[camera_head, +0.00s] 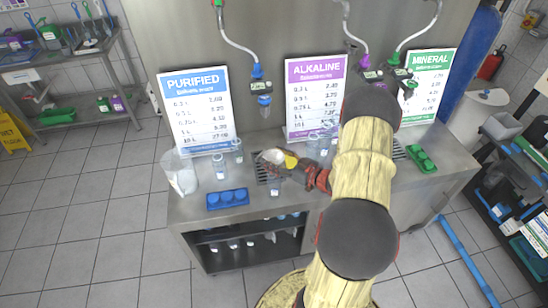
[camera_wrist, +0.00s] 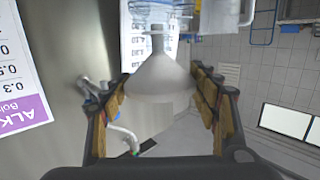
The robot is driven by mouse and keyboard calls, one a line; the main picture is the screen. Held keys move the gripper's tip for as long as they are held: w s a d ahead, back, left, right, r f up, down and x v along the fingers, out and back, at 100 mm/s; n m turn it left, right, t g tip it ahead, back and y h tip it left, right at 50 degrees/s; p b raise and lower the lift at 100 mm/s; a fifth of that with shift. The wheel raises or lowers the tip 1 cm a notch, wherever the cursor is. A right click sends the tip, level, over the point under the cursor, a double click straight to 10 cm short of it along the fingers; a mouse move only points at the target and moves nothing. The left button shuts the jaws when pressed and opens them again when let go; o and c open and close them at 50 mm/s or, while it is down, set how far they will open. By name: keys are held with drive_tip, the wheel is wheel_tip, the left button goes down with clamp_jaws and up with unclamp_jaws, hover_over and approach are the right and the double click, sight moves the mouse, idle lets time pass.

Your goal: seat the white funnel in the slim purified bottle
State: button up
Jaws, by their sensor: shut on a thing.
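My gripper (camera_head: 290,162) is over the metal counter, below and left of the ALKALINE sign. It is shut on the white funnel (camera_wrist: 160,76), which also shows in the head view (camera_head: 271,156). In the wrist view the funnel's narrow spout points to the top of the picture and the cone lies between the two fingers. Clear bottle-like shapes (camera_wrist: 158,18) show beyond the spout; I cannot tell whether the spout touches one. In the head view a small clear bottle (camera_head: 274,186) stands just below the funnel. Other clear bottles (camera_head: 219,168) stand left; which is the slim purified one is unclear.
PURIFIED (camera_head: 196,108), ALKALINE (camera_head: 316,95) and MINERAL (camera_head: 430,85) signs stand at the back. A green tray (camera_head: 421,159) lies right of my arm.

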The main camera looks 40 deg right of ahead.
drive_tip(key=o, duration=0.9)
drive_tip(key=shift+o, duration=0.2)
drive_tip(key=v, duration=1.2)
